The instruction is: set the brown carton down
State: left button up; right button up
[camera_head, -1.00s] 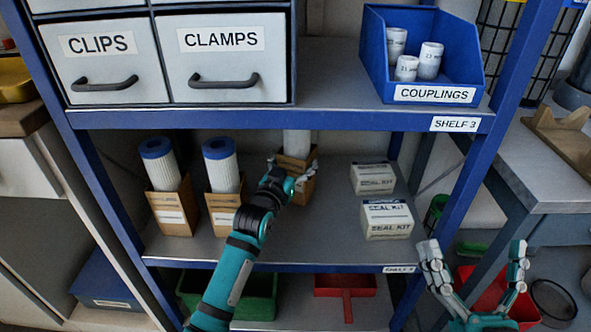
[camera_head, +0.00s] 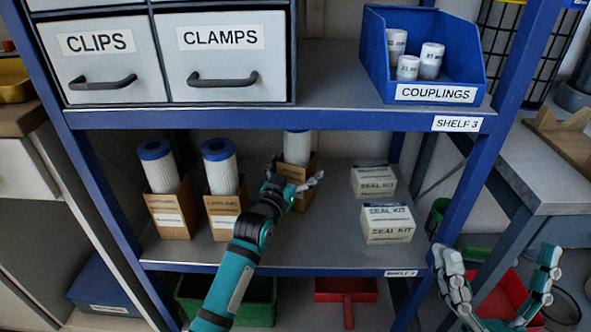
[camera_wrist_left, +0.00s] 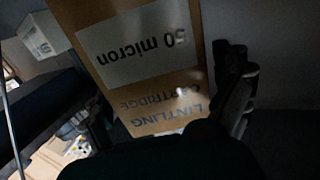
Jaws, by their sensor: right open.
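The brown carton (camera_head: 297,171) stands upright on the shelf below SHELF 3, at the right of two similar cartons, with a white, blue-capped cartridge in it. My left gripper (camera_head: 293,183) is in front of it with its fingers spread, one at each side. In the left wrist view the carton (camera_wrist_left: 140,45) fills the middle, labelled "50 micron". A dark finger at its right edge looks slightly apart from it. The carton's base is partly hidden by the gripper. My right gripper (camera_head: 502,295) is open and empty at lower right.
Two cartons with blue-capped cartridges, the left (camera_head: 172,208) and the middle (camera_head: 224,210), stand close by on the left. Two seal kit boxes (camera_head: 373,182) (camera_head: 388,223) are on the right. SHELF 3's edge (camera_head: 300,118) is just above. Bare shelf lies between carton and boxes.

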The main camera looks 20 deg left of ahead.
pick_arm(q)
jog(key=shift+r, duration=0.1)
jog(key=shift+s, duration=0.15)
jog(key=s, duration=0.2)
jog(key=s+p, duration=0.1)
jog(key=s, duration=0.1)
jog(key=s+p, duration=0.1)
jog(key=s, duration=0.1)
jog(key=shift+s+a, duration=0.25)
jog(key=shift+a, duration=0.05)
jog(key=shift+s, duration=0.25)
jog(key=s+d+r+m+t+h, duration=0.1)
jog(key=s+d+r, duration=0.2)
jog(key=s, duration=0.6)
jog(key=s+d+r+t+h, duration=0.1)
jog(key=s+d+r, duration=0.3)
jog(key=s, duration=0.5)
notch_tip(320, 180, up, 2)
jog(key=shift+s+d+r+m+h, duration=0.2)
jog(key=shift+s+m+h, duration=0.2)
jog(key=shift+h, duration=0.3)
pick_arm(e)
jog(key=w+f+g+h, duration=0.2)
jog(key=w+f+g, duration=0.3)
jog(key=f, duration=0.3)
jog(key=shift+w+f+g+h, duration=0.25)
jog(key=shift+w+g+h, duration=0.15)
jog(key=shift+g, duration=0.4)
jog(key=shift+a, duration=0.1)
